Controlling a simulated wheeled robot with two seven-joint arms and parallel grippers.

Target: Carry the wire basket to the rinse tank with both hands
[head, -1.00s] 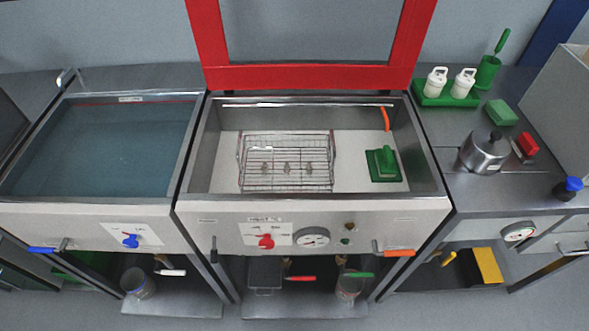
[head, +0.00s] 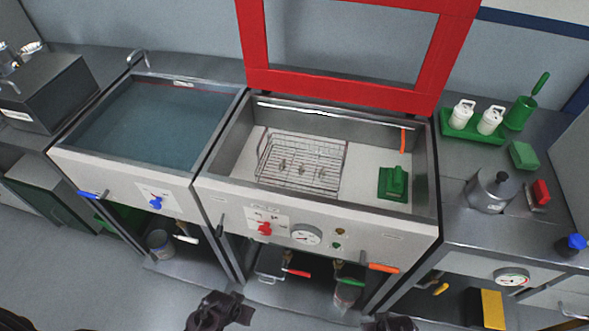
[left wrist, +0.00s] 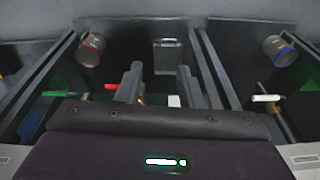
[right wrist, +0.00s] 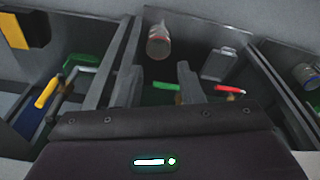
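The wire basket (head: 298,165) sits on the light floor of the open middle basin (head: 225,160), left of centre, with small metal parts inside. A tank filled with bluish water (head: 150,122), with a blue knob, stands left of that basin; its label is too small to read. My left gripper (head: 217,308) is at the bottom edge of the head view, in front of the cabinets and well short of the basket. Its fingers stand apart and empty in the left wrist view (left wrist: 160,82). My right gripper (head: 390,322) is partly cut off; its fingers are apart and empty in the right wrist view (right wrist: 157,82).
A green block with a handle (head: 393,183) lies right of the basket, and an orange hook (head: 403,140) hangs on the basin wall. The red-framed lid (head: 340,82) is raised behind. A metal pot (head: 492,190) stands on the right counter. Handles such as the orange one (head: 384,268) jut out in front.

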